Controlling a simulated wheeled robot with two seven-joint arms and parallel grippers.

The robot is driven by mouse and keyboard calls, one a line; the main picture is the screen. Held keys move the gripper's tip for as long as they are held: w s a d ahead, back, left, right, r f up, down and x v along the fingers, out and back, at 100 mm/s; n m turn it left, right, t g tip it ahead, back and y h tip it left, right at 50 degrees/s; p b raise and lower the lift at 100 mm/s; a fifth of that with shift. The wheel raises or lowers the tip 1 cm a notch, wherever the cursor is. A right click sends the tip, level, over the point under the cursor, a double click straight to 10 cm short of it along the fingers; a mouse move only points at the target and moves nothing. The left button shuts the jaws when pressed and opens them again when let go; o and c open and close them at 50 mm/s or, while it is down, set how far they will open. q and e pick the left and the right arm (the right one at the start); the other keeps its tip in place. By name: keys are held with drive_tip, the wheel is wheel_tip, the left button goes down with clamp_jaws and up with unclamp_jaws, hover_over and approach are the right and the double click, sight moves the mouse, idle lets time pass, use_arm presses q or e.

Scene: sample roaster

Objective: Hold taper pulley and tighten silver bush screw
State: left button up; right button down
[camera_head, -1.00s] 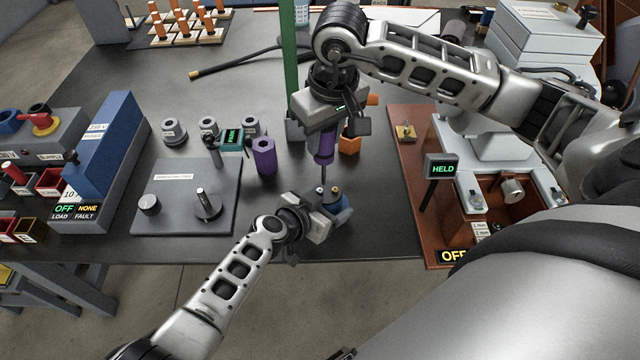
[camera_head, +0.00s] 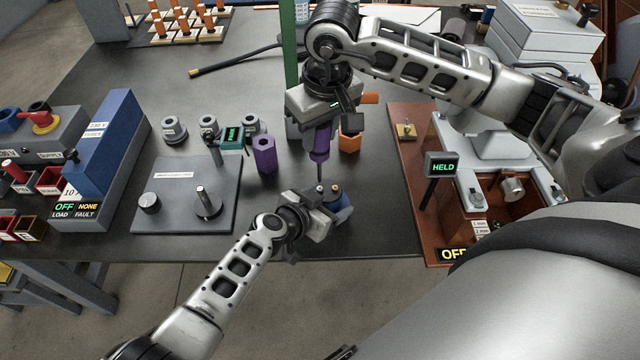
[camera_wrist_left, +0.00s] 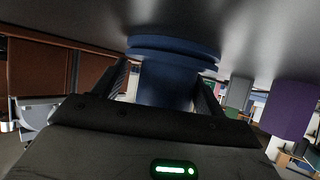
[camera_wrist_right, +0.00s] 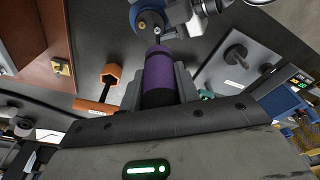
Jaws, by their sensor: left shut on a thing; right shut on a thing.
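The blue taper pulley (camera_head: 341,208) is near the table's front edge, partly hidden by my left gripper (camera_head: 326,212), which is shut on it. In the left wrist view the grooved blue pulley (camera_wrist_left: 172,55) sits between the fingers. My right gripper (camera_head: 320,125) is shut on a purple-handled screwdriver (camera_head: 319,143), with its shaft pointing down. The tip is at or just above the pulley's top; contact is unclear. The right wrist view shows the purple handle (camera_wrist_right: 158,75) between the fingers and the pulley's top (camera_wrist_right: 150,20) beyond.
A grey plate with posts (camera_head: 186,195) lies left. A sign reading HELD (camera_head: 442,166) stands by the brown station at right. A green post (camera_head: 289,60) rises behind.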

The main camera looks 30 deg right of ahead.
use_arm(q)
drive_tip(key=shift+a+f, duration=0.2)
drive_tip(key=shift+f, duration=0.05)
use_arm(e)
drive_tip(key=shift+f, duration=1.2)
